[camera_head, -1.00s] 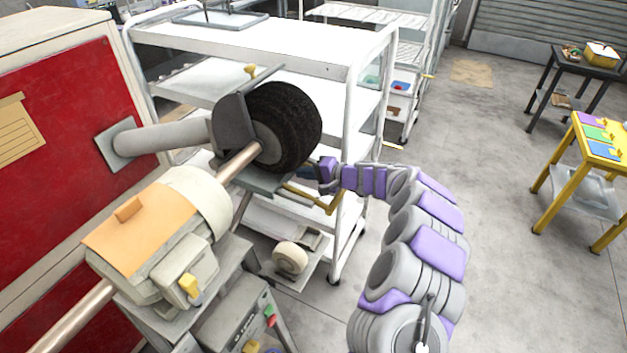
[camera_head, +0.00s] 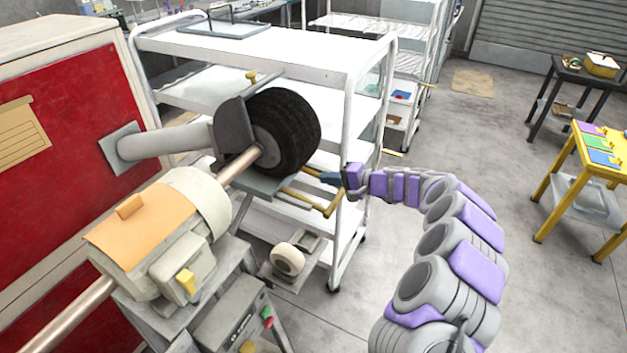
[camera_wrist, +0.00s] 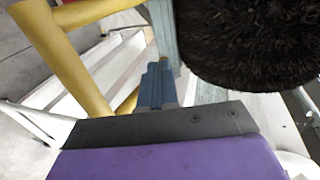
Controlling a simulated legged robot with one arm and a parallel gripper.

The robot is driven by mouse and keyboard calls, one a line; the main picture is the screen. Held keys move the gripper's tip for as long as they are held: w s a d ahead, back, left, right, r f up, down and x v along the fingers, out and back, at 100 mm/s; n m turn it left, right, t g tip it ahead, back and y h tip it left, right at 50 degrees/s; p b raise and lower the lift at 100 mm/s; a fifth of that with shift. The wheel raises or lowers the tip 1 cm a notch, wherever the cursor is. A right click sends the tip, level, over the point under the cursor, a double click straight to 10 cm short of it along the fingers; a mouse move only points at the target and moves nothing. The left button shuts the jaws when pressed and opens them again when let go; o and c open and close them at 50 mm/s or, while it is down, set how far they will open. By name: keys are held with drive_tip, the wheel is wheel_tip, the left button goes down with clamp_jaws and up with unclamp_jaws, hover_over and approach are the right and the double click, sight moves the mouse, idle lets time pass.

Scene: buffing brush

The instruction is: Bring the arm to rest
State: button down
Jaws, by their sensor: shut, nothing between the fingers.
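My arm, grey with purple panels, reaches in from the lower right in the head view. My gripper (camera_head: 326,178) is at its far end, just right of the buffing machine's black brush wheel (camera_head: 284,130). Its blue fingers are together and empty, and they also show in the wrist view (camera_wrist: 156,85). In the wrist view the dark bristled brush (camera_wrist: 250,40) fills the upper right, close to the fingers. A yellow bar (camera_wrist: 65,55) runs along the left, beside the fingers. I cannot tell whether the fingertips touch anything.
The buffing machine's motor housing (camera_head: 150,235) and a red cabinet (camera_head: 60,130) stand at the left. A white shelf cart (camera_head: 345,75) is behind the brush. A yellow table (camera_head: 560,190) and a black table (camera_head: 548,100) stand at the right. The floor (camera_head: 460,130) between is clear.

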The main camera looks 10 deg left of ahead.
drive_tip(key=s+a+r+n+g, duration=0.2)
drive_tip(key=s+a+r+g, duration=0.1)
drive_tip(key=s+r, duration=0.55)
drive_tip(key=s+d+r+n+g+h, duration=0.1)
drive_tip(key=s+r+n+g+h, duration=0.1)
drive_tip(key=s, duration=0.8)
drive_tip(key=s+d+r+n+g+h, duration=0.1)
drive_tip(key=s+r+n+g+h, duration=0.15)
drive_tip(key=s, duration=0.75)
drive_tip(key=s+d+f+m+h, duration=0.1)
drive_tip(key=s+d+f+h, duration=0.2)
drive_tip(key=s+d, duration=0.8)
drive_tip(key=s+d+f+m+t+h, duration=0.1)
drive_tip(key=s+d+h, duration=0.5)
drive_tip(key=s+d, duration=0.6)
wheel_tip(320, 180, down, 2)
drive_tip(key=shift+s+d+f+m, duration=0.1)
drive_tip(key=shift+s+d+m, duration=0.25)
drive_tip(key=shift+s, duration=0.55)
